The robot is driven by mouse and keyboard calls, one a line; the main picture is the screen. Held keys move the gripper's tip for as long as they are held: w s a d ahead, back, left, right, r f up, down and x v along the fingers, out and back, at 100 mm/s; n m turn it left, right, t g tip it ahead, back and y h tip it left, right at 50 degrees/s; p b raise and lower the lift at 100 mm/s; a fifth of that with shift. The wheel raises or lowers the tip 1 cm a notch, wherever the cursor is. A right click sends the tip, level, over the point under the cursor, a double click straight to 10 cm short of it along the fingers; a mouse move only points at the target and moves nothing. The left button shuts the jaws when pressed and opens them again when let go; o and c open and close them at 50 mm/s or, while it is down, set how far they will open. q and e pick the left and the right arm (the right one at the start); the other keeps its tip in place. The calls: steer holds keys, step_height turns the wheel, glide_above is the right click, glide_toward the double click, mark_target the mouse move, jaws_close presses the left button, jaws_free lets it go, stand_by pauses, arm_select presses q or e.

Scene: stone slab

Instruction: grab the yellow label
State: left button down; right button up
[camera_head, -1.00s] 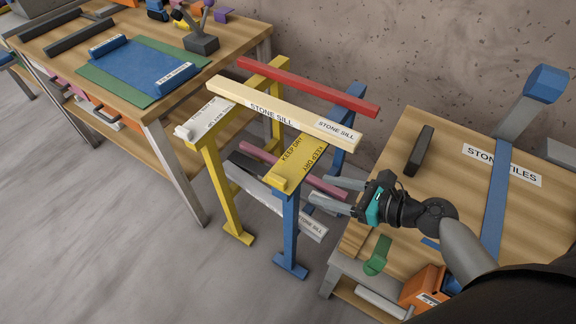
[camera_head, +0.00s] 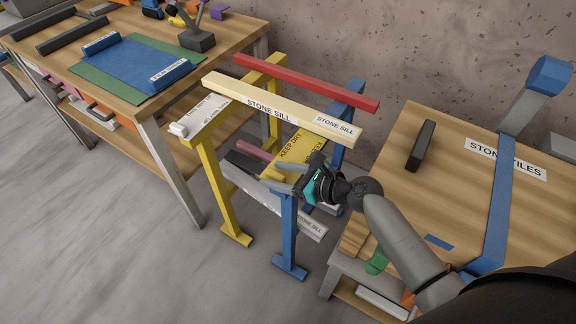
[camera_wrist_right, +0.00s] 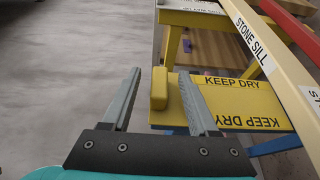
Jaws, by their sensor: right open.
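The yellow label (camera_head: 292,150), printed KEEP DRY, lies near the blue trestle, beside the cream stone sill. In the wrist view the label (camera_wrist_right: 235,95) extends right of my fingers, with a raised yellow block (camera_wrist_right: 159,90) at its near end. My right gripper (camera_head: 277,175) is open, at this near end, and hides part of the label in the head view. In the wrist view the block shows between the fingers of my right gripper (camera_wrist_right: 160,74); contact cannot be told. My left gripper is out of view.
The cream stone sill (camera_head: 285,110) and a red bar (camera_head: 310,84) span the yellow trestle (camera_head: 210,175) and blue trestle (camera_head: 289,230). A white label (camera_head: 198,117) sits at the left. A wooden table (camera_head: 450,200) stands right, a workbench (camera_head: 225,48) left.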

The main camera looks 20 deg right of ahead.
steer(key=shift+w+a+f, duration=0.15)
steer(key=shift+w+a, duration=0.15)
steer(key=shift+w, duration=0.1)
jaws_close()
stand_by(0.4)
